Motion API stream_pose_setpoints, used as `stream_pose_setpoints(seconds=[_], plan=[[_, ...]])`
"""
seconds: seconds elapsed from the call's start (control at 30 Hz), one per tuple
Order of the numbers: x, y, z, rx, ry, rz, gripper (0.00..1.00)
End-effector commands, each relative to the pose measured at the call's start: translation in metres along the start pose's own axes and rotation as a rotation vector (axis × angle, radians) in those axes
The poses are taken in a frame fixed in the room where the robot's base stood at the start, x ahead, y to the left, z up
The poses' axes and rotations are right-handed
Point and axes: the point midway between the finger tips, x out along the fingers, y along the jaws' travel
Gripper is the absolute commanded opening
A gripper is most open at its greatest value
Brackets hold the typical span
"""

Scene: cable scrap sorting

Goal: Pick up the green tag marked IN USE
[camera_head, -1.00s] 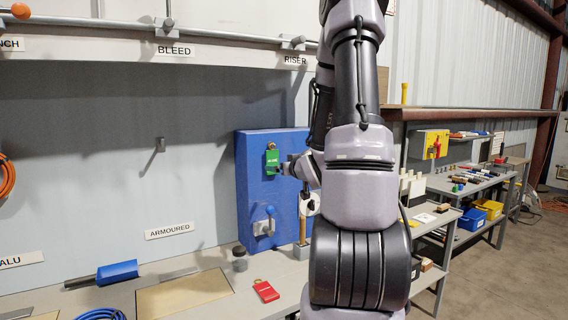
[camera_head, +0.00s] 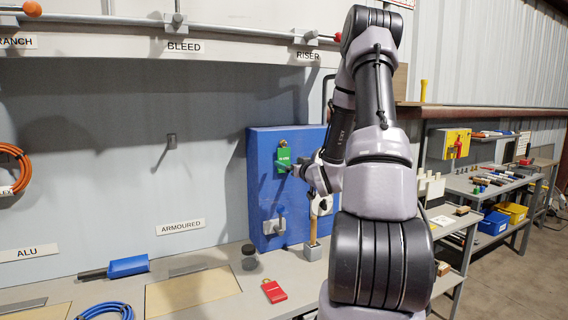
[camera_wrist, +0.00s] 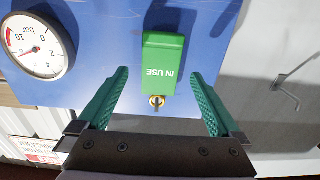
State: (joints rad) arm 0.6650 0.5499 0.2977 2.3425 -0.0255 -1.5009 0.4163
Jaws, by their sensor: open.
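The green tag (camera_wrist: 161,62) marked IN USE hangs on the blue panel (camera_wrist: 105,20) and reads upside down in the wrist view. Its brass ring and hook (camera_wrist: 157,101) lie between my fingers. In the head view the green tag (camera_head: 284,159) hangs near the top of the blue panel (camera_head: 262,190). My gripper (camera_wrist: 158,88) is open, with one green finger on each side of the tag and a gap to both. In the head view my gripper (camera_head: 293,168) is beside the tag, partly hidden by my wrist.
A pressure gauge (camera_wrist: 36,47) is on the panel beside the tag. A red tag (camera_head: 273,291) and a dark jar (camera_head: 249,257) are on the bench below. An empty hook (camera_head: 171,142) is on the wall left.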

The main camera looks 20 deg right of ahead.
Motion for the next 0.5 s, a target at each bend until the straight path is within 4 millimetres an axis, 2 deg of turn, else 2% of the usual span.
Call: stream_pose_setpoints(seconds=[0.1,0.2,0.43,0.47,0.5], plan=[[0.018,-0.001,-0.001,0.001,0.0,0.0,1.0],[0.025,-0.001,-0.001,0.0,-0.001,0.001,1.0],[0.027,-0.001,-0.001,0.0,-0.001,0.001,1.0],[0.027,-0.001,-0.001,0.0,-0.001,0.001,0.96],[0.027,-0.001,-0.001,0.0,-0.001,0.001,0.81]])
